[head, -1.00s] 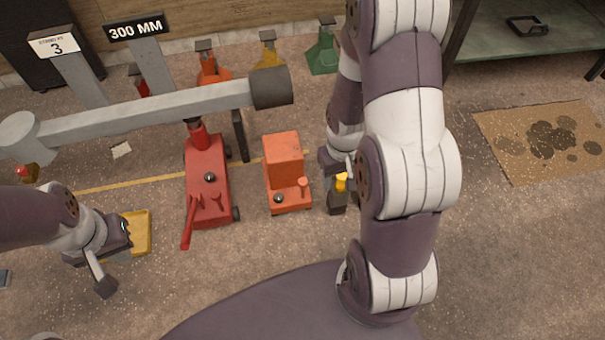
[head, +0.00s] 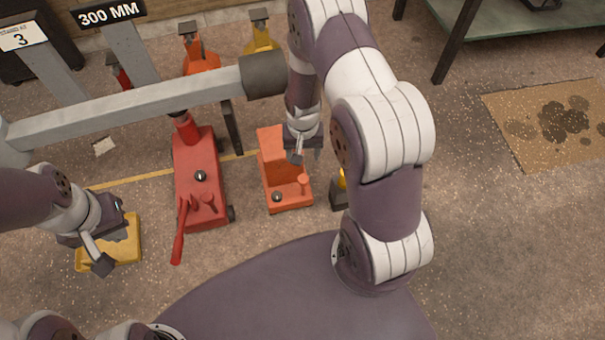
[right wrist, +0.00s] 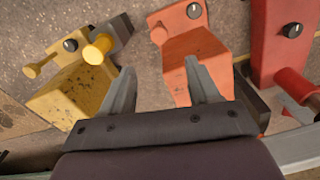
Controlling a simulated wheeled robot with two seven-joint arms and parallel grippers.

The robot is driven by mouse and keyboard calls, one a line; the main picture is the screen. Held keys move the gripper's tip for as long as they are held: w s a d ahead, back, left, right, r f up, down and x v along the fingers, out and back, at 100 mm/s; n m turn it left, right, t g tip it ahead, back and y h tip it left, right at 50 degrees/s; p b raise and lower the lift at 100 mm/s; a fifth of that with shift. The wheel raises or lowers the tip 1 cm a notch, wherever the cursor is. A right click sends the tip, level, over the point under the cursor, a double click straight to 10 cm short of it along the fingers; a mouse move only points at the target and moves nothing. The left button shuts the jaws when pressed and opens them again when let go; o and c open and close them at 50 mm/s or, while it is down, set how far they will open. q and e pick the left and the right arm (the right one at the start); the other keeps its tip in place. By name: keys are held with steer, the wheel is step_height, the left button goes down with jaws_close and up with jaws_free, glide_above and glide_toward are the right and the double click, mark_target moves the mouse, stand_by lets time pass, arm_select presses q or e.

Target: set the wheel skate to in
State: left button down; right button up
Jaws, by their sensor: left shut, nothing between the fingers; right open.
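No label marks the wheel skate, so I cannot tell which floor unit it is. An orange unit (head: 282,180) with a raised block, a dark knob and a small peg stands mid-floor. A yellow unit (right wrist: 75,95) with a knob and pegs fills the left of the right wrist view; in the head view my right arm mostly hides it. My right gripper (head: 307,156) is open and empty above the orange unit's right side; its fingers (right wrist: 160,72) point between the two units in the wrist view. My left gripper (head: 103,264) is shut and empty over a yellow tray (head: 135,240).
A red jack (head: 197,170) with a long handle stands left of the orange unit. A grey beam (head: 130,112) crosses above it. Orange and yellow stands (head: 200,58) line the back. A stained mat (head: 510,130) lies at right. The floor in front is clear.

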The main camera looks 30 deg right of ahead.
mark_target(303, 178)
step_height(303, 178, down, 14)
steer(key=b, duration=0.8)
steer(key=shift+d+r, duration=0.1)
steer(key=shift+r, duration=0.05)
arm_select(q)
step_height(303, 178, down, 8)
steer(key=shift+f, duration=0.1)
